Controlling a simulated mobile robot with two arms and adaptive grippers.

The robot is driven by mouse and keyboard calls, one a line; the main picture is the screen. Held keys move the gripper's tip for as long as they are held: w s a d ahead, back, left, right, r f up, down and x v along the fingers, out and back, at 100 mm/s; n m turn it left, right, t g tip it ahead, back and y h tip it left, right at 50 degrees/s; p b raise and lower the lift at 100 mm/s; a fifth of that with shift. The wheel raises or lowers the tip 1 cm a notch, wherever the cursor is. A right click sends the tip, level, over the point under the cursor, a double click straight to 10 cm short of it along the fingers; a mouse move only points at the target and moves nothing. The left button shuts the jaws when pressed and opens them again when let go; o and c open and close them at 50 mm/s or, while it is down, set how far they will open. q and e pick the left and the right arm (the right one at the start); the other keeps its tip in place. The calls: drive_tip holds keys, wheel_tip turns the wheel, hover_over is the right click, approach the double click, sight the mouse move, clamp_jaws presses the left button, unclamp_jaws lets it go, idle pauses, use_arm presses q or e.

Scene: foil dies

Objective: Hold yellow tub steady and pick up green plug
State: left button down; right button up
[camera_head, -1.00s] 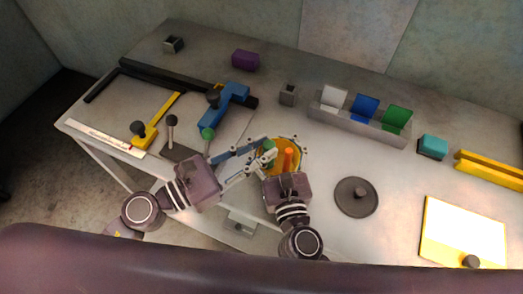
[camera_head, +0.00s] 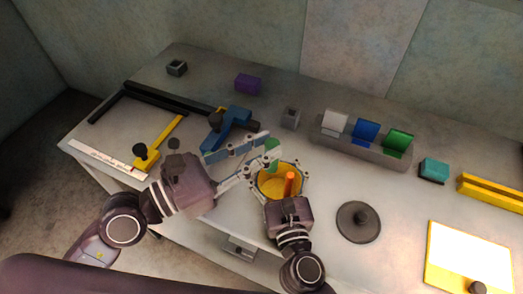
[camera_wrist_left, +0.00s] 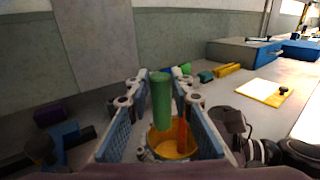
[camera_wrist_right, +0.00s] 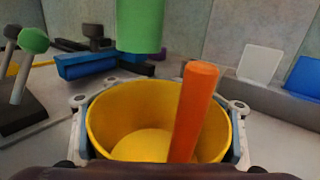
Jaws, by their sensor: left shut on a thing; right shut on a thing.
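The yellow tub (camera_head: 267,190) stands on the bench; it fills the middle of the right wrist view (camera_wrist_right: 112,122). My right gripper (camera_head: 281,170) is shut around it, one finger on each side. The green plug (camera_head: 272,150) is between the fingertips of my left gripper (camera_head: 267,146), which is shut on it. In the left wrist view the plug (camera_wrist_left: 161,102) hangs upright above the tub. The right wrist view shows its lower end (camera_wrist_right: 140,30) clear of the rim. An orange plug (camera_wrist_right: 194,110) leans inside the tub.
A round grey lid (camera_head: 358,222) lies right of the tub. A grey rack (camera_head: 360,150) with white, blue and green plates stands behind. A blue clamp-like tool (camera_head: 229,127) and a yellow bar (camera_head: 166,132) lie to the left. Bare bench lies between tub and rack.

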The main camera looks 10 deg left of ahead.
drive_tip(key=o, duration=1.6)
drive_tip(key=shift+o, duration=0.2)
drive_tip(key=v, duration=1.2)
drive_tip(key=x, duration=1.1)
drive_tip(key=shift+w, duration=0.1)
drive_tip(key=shift+w+a, duration=0.15)
drive_tip(key=shift+w, duration=0.3)
use_arm(q)
drive_tip(key=shift+f, duration=2.2)
